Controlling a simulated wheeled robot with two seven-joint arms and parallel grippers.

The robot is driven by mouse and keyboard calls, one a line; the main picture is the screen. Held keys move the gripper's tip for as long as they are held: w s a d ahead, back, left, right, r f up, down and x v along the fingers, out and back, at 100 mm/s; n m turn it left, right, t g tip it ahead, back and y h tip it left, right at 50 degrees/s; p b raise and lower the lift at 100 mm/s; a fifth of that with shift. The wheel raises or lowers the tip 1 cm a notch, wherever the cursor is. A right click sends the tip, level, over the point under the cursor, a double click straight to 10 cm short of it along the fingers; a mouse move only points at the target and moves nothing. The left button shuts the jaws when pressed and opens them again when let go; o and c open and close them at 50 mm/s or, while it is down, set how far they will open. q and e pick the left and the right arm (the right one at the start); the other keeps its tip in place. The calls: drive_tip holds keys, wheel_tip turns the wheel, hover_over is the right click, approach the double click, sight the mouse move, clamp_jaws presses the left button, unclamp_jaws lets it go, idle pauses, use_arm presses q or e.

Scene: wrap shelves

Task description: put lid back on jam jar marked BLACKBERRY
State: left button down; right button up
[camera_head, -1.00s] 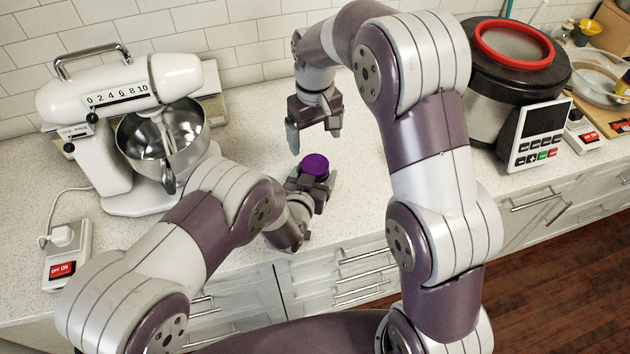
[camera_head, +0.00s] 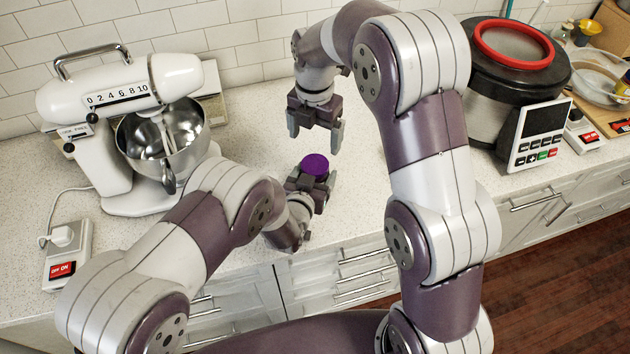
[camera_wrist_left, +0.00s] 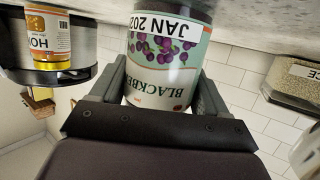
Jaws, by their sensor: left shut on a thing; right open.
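The jam jar (camera_wrist_left: 165,50) shows upside down in the left wrist view, with a label reading BLACKBERRY and a date tag. In the head view its round purple top (camera_head: 316,164) faces up; I cannot tell whether that is a lid or the jam. My left gripper (camera_head: 308,183) is shut around the jar's sides, near the front of the counter. My right gripper (camera_head: 315,142) is open and empty, above and behind the jar, fingers pointing down. I cannot make out a separate loose lid.
A stand mixer (camera_head: 125,125) is at the left and a large dark cooker (camera_head: 500,85) with a red ring at the right of the counter (camera_head: 250,110). A yellow-lidded jar (camera_wrist_left: 48,38) and a rice container (camera_wrist_left: 292,85) show in the left wrist view.

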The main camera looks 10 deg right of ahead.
sight(315, 164)
drive_tip(key=shift+f, duration=4)
drive_tip(key=c, duration=1.1)
drive_tip(key=m, duration=0.6)
drive_tip(key=shift+m, duration=0.3)
drive_tip(key=o, duration=1.2)
drive_tip(key=shift+c, duration=0.2)
drive_tip(key=shift+r, duration=2.25)
drive_tip(key=shift+c, duration=0.3)
